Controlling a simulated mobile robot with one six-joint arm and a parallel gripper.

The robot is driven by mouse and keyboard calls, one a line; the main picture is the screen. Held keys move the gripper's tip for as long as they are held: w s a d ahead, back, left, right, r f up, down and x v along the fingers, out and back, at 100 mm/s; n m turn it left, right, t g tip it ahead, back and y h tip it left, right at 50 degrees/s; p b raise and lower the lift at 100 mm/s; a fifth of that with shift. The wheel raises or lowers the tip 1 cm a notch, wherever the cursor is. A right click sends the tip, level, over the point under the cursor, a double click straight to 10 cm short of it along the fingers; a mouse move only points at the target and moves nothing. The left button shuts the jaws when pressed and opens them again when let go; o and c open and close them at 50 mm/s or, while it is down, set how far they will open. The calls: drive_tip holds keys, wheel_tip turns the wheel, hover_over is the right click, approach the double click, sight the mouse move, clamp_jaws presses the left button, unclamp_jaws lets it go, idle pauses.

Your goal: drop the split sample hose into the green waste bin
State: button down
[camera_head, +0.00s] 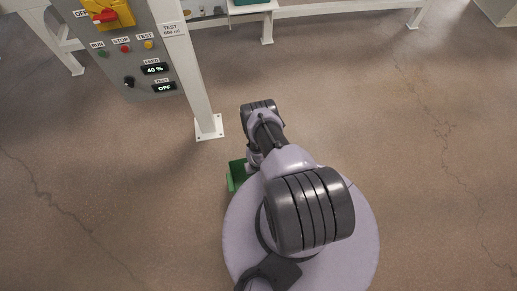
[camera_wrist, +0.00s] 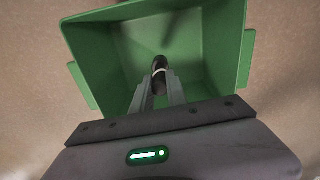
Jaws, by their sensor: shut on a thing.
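The green waste bin (camera_wrist: 97,57) fills the upper part of the wrist view, with its open top facing the camera. My gripper (camera_wrist: 161,82) is over the bin's opening, its fingers pointing into it. The fingers are shut on the split sample hose (camera_wrist: 160,64), a short dark piece with a pale band. Most of the hose is hidden between the fingers, and I cannot tell its split. In the head view only a green edge of the bin (camera_head: 236,176) shows beside my arm; the gripper and hose are hidden there.
A grey control panel (camera_head: 125,75) with a yellow and red switch stands at the upper left. Its white post (camera_head: 189,75) meets the floor on a base plate near the bin. A white bench (camera_head: 330,14) runs along the back. The floor to the right is clear.

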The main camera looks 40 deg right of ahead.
drive_tip(key=c, duration=1.2)
unclamp_jaws()
drive_tip(key=shift+c, duration=0.2)
